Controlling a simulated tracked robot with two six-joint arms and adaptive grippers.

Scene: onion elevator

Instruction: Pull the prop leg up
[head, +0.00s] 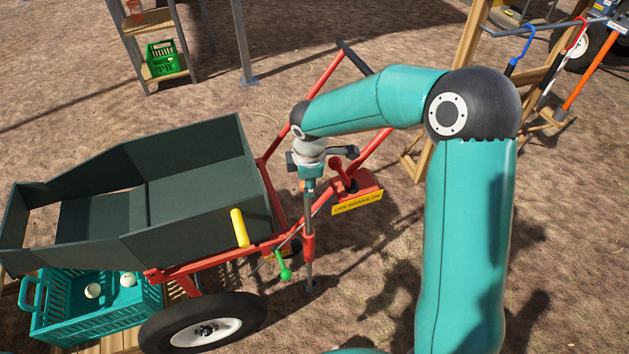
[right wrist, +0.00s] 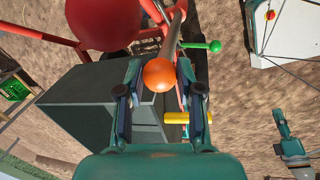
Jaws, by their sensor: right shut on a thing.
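The prop leg (head: 309,215) is an upright grey rod through a red sleeve (head: 308,246) on the red cart frame. Its flat foot (head: 310,287) is at the ground; I cannot tell whether it touches. My right gripper (head: 308,172) points down at the leg's top. In the right wrist view the orange knob (right wrist: 159,74) sits between the fingers, and the gripper is shut on it. A green-knobbed handle (head: 284,271) is beside the sleeve.
The dark green cart bed (head: 190,192) with a yellow grip (head: 240,228) is left of the leg. A wheel (head: 204,324) and teal crate (head: 90,322) are below.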

